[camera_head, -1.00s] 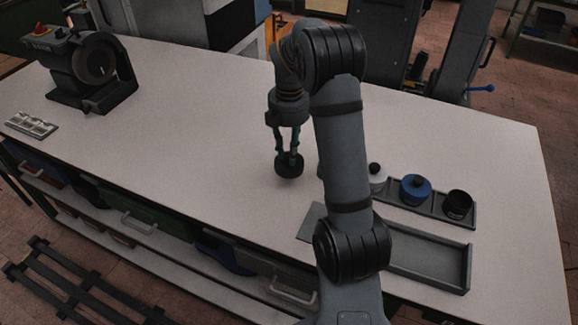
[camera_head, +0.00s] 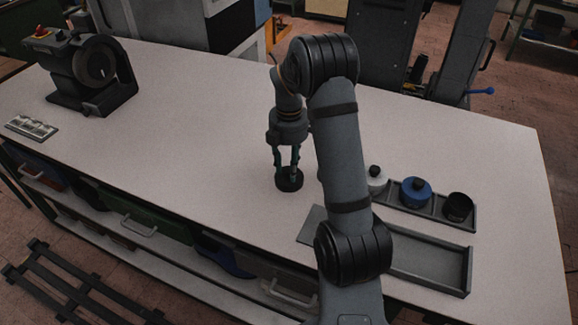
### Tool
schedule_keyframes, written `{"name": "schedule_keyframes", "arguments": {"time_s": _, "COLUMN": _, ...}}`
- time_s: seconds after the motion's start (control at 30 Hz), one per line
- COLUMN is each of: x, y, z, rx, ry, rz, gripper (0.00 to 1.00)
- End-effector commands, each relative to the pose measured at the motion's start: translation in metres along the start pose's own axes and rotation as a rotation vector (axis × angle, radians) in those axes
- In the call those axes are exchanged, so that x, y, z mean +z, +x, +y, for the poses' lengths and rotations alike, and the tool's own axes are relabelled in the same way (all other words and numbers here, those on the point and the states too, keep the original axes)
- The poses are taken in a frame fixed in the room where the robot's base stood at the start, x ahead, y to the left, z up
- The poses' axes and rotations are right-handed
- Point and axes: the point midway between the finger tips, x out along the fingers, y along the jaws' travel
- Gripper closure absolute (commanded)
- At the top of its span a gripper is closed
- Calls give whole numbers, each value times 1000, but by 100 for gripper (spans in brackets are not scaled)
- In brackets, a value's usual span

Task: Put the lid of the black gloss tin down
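The round black lid (camera_head: 289,184) is under my gripper (camera_head: 288,174), left of my forearm, at or just above the bare bench top. The fingers come down onto its top and appear closed on its knob, which they mostly hide. I cannot tell for sure whether the lid touches the bench. The black gloss tin (camera_head: 458,207) stands without a lid at the right end of the small grey tray (camera_head: 427,211).
A long empty grey tray (camera_head: 430,269) lies in front, partly behind my arm. A dark machine (camera_head: 88,72) stands far left. The bench's middle is clear.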

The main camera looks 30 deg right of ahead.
Motion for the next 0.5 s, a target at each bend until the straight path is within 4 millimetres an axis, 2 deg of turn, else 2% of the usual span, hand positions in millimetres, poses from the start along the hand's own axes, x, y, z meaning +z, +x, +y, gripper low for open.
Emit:
{"name": "schedule_keyframes", "arguments": {"time_s": 0.13, "x": 0, "y": 0, "z": 0, "rx": 0, "ry": 0, "rz": 0, "gripper": 57}}
{"name": "schedule_keyframes", "arguments": {"time_s": 0.37, "x": 0, "y": 0, "z": 0, "rx": 0, "ry": 0, "rz": 0, "gripper": 57}}
{"name": "schedule_keyframes", "arguments": {"time_s": 0.5, "x": 0, "y": -8, "z": 1, "rx": 2, "ry": 0, "rz": 0, "gripper": 57}}
